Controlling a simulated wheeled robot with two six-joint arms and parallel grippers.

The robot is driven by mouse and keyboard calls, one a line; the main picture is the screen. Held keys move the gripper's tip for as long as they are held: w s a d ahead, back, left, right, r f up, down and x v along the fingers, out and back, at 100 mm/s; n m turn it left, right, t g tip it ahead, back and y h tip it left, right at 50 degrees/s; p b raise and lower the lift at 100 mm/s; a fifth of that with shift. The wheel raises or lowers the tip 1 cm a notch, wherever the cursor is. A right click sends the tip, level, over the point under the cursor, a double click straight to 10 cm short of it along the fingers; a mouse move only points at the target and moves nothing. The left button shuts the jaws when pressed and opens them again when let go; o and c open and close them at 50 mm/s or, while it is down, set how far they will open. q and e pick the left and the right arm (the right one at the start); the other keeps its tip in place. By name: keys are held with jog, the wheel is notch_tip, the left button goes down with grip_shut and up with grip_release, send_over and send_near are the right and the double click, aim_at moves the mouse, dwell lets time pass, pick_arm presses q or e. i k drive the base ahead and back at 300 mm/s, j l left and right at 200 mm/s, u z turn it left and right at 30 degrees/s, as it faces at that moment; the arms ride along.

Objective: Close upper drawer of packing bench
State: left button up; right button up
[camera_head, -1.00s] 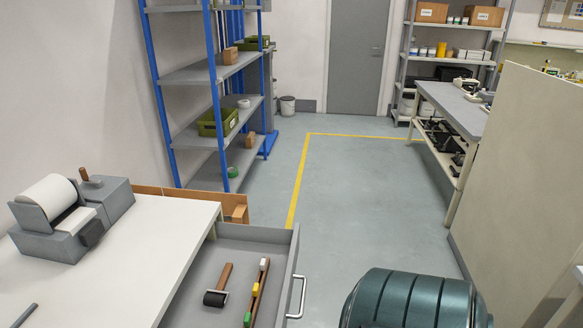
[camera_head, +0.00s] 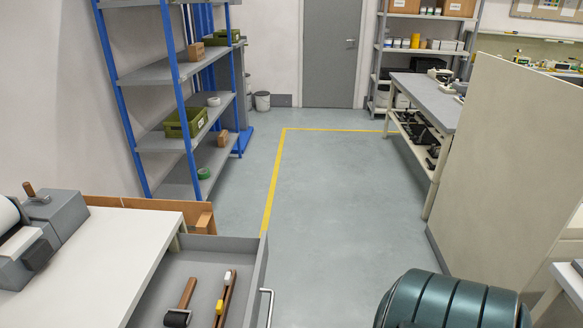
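The upper drawer (camera_head: 255,285) of the packing bench (camera_head: 110,250) is pulled open at the bottom left. Its silver bar handle (camera_head: 268,307) sits on the front panel, facing right. Inside lie a black roller with a wooden handle (camera_head: 181,303) and a wooden strip with white and yellow pieces (camera_head: 225,297). The drawer's near end is cut off by the picture's bottom edge. Neither of my grippers is in view.
A grey tape dispenser (camera_head: 62,218) stands on the bench top. A dark green ribbed drum-like object (camera_head: 450,302) is at the bottom right. Blue-post shelves (camera_head: 160,75) stand beyond the bench, and a beige partition (camera_head: 510,150) stands right. The floor (camera_head: 335,210) between them is clear.

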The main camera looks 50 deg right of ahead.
aim_at(206, 257)
jog(key=l+z, duration=0.45)
jog(key=i+l+z, duration=0.2)
jog(key=l+z, duration=0.2)
